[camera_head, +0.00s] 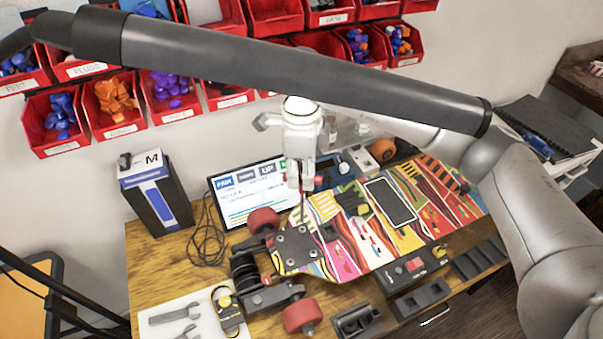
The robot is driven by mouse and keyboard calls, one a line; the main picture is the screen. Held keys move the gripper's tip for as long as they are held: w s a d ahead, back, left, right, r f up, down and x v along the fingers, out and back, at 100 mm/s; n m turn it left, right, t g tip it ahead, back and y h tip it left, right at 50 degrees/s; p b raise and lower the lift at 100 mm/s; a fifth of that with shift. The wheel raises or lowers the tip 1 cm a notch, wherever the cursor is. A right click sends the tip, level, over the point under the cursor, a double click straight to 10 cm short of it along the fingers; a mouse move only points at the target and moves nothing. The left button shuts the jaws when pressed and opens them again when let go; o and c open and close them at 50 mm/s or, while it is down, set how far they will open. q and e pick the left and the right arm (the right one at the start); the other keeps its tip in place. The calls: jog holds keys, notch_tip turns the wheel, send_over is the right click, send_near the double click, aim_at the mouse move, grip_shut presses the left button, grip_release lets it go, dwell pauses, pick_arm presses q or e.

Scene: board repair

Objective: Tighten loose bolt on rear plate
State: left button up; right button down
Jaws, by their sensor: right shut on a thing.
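The colourful board (345,262) lies on the wooden table, with red wheels such as this one (302,316) at its left end. The dark rear plate (297,248) is at that end and shows several bolts, too small to tell which is loose. My right gripper (300,182) is above the plate, pointing down, and is shut on a thin dark tool (303,207), seemingly a screwdriver. The tool's lower end is close to the plate's upper edge; I cannot tell whether it touches a bolt. My left gripper is not in view.
A screen (247,203) stands behind the board, and a black and white box (157,195) is at the left. Wrenches lie on a white mat (190,325) in front. Red bins (112,105) hang on the wall.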

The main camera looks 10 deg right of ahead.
jog(key=shift+b, duration=0.3)
dwell(0.7)
jog(key=shift+f+b, duration=0.6)
jog(key=shift+b, duration=0.8)
dwell(0.9)
jog(key=shift+f+b, duration=0.45)
jog(key=shift+b, duration=0.75)
dwell(1.0)
